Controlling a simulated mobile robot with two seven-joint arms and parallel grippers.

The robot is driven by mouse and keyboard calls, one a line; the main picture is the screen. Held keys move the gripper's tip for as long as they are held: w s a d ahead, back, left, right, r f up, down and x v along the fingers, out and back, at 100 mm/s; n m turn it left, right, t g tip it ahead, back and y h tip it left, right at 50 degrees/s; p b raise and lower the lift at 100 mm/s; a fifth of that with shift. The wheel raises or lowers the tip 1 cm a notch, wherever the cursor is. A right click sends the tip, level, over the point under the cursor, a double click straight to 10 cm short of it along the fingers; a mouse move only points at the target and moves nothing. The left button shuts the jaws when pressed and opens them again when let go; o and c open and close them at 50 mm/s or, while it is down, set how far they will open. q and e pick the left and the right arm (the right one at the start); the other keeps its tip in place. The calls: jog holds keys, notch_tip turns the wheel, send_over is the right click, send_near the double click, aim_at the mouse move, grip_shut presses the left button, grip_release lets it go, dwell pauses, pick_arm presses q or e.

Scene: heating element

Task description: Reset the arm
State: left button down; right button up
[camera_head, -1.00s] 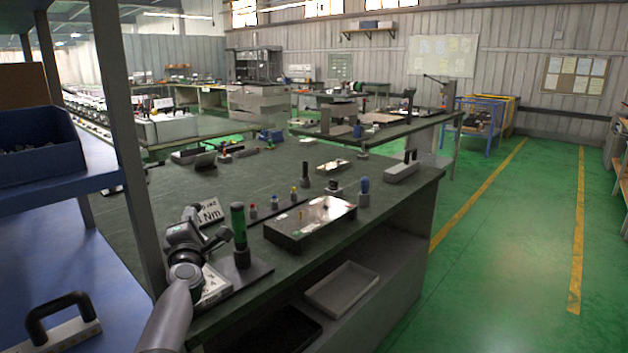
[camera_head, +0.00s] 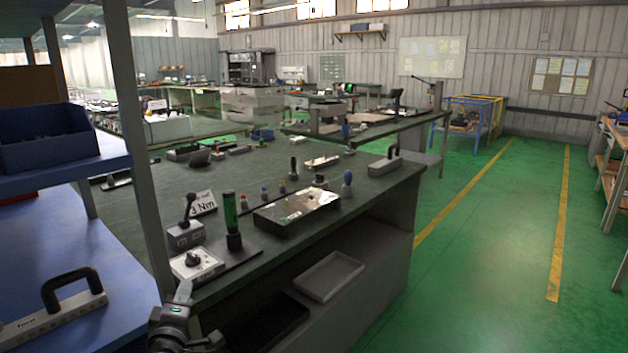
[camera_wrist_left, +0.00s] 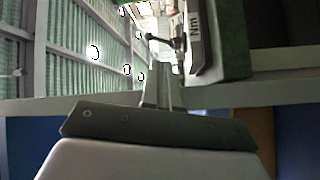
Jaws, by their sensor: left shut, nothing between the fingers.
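My left gripper (camera_head: 184,290) is low in the head view, in front of the near edge of the dark green workbench (camera_head: 165,185). Its fingers are together and hold nothing. In the left wrist view the closed fingers (camera_wrist_left: 162,88) point up the picture, with a grey body below them. A white box with a black knob (camera_head: 195,262) and a grey box with an upright black lever (camera_head: 186,233) stand just beyond the gripper on the bench. My right gripper is not in view.
A dark post (camera_head: 143,150) and blue shelf (camera_head: 75,255) with a black-handled part (camera_head: 70,290) are close on the left. A green cylinder (camera_head: 230,212) and a dark tray (camera_head: 297,212) stand on the bench. The green floor (camera_head: 480,270) at right is clear.

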pick_arm(q)
jog(key=s+d+f+m+g+h, duration=0.2)
jog(key=s+f+m, duration=0.3)
jog(key=s+f, duration=0.25)
jog(key=s+d+f+m+g+h, duration=0.2)
jog(key=s+f+m, duration=0.35)
jog(key=s, duration=0.35)
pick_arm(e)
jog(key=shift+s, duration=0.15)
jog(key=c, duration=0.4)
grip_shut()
pick_arm(q)
jog(key=s+d+f+m+g, duration=0.1)
jog(key=s+f+m+g, duration=0.1)
jog(key=s, duration=0.7)
jog(key=s+d+f+m+g, duration=0.2)
jog(key=s+f+m, duration=0.2)
jog(key=s, duration=0.6)
jog(key=shift+s+d+f+m, duration=0.25)
jog(key=shift+s+m, duration=0.05)
jog(key=shift+m, duration=0.35)
jog(key=shift+w+d, duration=0.1)
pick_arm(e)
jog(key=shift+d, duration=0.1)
